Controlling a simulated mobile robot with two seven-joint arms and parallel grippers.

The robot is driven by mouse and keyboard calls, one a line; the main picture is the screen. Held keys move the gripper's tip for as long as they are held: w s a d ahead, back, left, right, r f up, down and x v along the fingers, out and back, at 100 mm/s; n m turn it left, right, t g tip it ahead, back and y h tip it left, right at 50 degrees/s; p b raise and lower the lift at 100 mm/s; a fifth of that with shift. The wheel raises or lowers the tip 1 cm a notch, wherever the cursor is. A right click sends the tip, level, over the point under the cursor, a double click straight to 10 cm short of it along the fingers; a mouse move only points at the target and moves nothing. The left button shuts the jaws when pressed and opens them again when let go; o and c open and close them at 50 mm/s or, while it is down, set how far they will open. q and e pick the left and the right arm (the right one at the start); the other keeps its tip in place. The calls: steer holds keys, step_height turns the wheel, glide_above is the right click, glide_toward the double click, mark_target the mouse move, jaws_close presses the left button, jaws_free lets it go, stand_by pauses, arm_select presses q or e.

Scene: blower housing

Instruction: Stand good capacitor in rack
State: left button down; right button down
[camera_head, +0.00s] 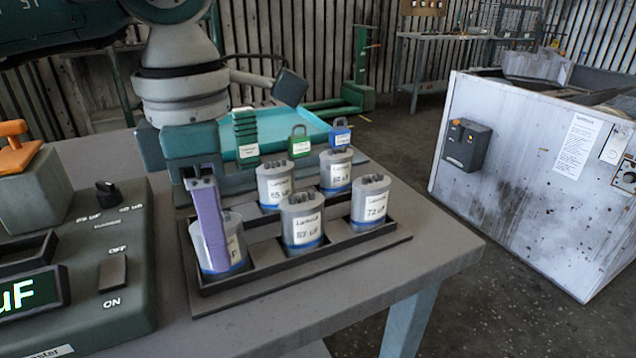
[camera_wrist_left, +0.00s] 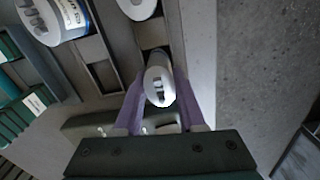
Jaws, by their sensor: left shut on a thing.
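The capacitor rack (camera_head: 335,251) is a dark low frame on the bench. My left gripper (camera_head: 215,258) points down at its front left compartment and is shut on a grey capacitor (camera_head: 236,246) with a blue base band. This capacitor is upright, in or just above that compartment; I cannot tell whether its base touches the floor. It also shows between the purple fingers in the left wrist view (camera_wrist_left: 159,82). Several other labelled capacitors stand upright in the rack, one at front middle (camera_head: 302,222) and one at front right (camera_head: 370,203). My right gripper is not in view.
A green tester (camera_head: 120,265) with a lit display and switches is left of the rack. Behind the rack are a teal tray (camera_head: 318,128), a green padlock (camera_head: 301,147) and a blue padlock (camera_head: 340,137). A white housing (camera_head: 535,160) stands beyond the bench at right.

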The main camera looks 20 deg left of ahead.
arm_select(q)
steer(key=shift+c, duration=2.1)
jaws_free()
step_height(320, 180, up, 10)
steer(key=shift+f, duration=0.1)
